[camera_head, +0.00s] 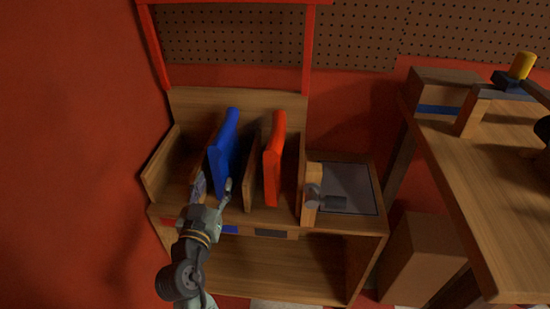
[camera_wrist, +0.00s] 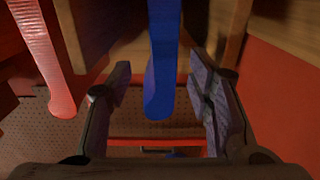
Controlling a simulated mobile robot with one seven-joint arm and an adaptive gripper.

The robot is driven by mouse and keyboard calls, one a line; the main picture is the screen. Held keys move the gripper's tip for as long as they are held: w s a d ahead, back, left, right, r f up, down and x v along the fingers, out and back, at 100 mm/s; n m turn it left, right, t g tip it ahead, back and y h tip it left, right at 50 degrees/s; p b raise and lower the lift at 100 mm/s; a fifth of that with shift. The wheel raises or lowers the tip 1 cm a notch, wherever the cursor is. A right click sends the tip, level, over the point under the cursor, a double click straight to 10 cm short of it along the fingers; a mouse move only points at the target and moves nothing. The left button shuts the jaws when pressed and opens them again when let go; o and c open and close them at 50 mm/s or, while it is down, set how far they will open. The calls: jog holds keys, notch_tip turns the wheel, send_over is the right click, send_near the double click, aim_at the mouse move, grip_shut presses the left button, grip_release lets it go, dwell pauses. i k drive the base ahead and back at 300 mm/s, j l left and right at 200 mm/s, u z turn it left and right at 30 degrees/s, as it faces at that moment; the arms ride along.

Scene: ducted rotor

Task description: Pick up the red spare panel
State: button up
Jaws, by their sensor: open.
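The red panel (camera_head: 273,160) stands upright in the wooden rack, in the slot right of the wooden divider. It also shows at the left in the wrist view (camera_wrist: 45,55). A blue panel (camera_head: 224,145) stands upright one slot to its left. My gripper (camera_head: 212,187) is open at the front of the rack, by the blue panel's near edge. In the wrist view my open gripper (camera_wrist: 162,98) has its fingers on either side of the blue panel (camera_wrist: 162,60). The red panel lies outside the fingers, to the left.
The wooden rack (camera_head: 155,172) has dividers between its slots. A hammer-like tool (camera_head: 322,199) stands at its right by a grey tray surface (camera_head: 352,185). A wooden table (camera_head: 480,190) is at the right, with a cardboard box (camera_head: 420,255) below.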

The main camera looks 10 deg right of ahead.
aim_at(273, 163)
jog(key=l+z, duration=0.35)
jog(key=i+l+z, duration=0.35)
jog(key=k+l, duration=0.05)
jog(key=l, duration=0.05)
